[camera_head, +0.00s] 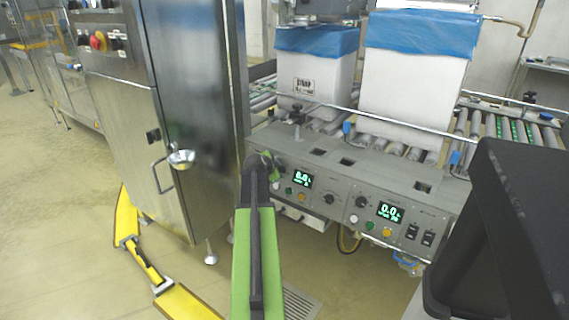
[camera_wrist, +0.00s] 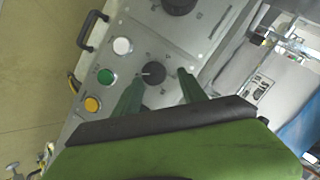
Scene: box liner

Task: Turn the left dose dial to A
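The left dose dial (camera_wrist: 154,70) is a round black knob on the grey control panel. In the wrist view its white pointer line points left, towards the button row. The marks around it are too small to read. My gripper (camera_wrist: 160,84) is open, with one green finger on each side of the dial. Gaps show between fingers and dial. In the head view my gripper (camera_head: 266,166) is at the panel's left end and mostly hides this dial.
White (camera_wrist: 122,45), green (camera_wrist: 105,76) and orange (camera_wrist: 92,104) buttons sit beside the dial. A larger black knob (camera_wrist: 178,5) is at the wrist view's top edge. A steel cabinet (camera_head: 195,110) stands close left. A black bin (camera_head: 510,235) is at right.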

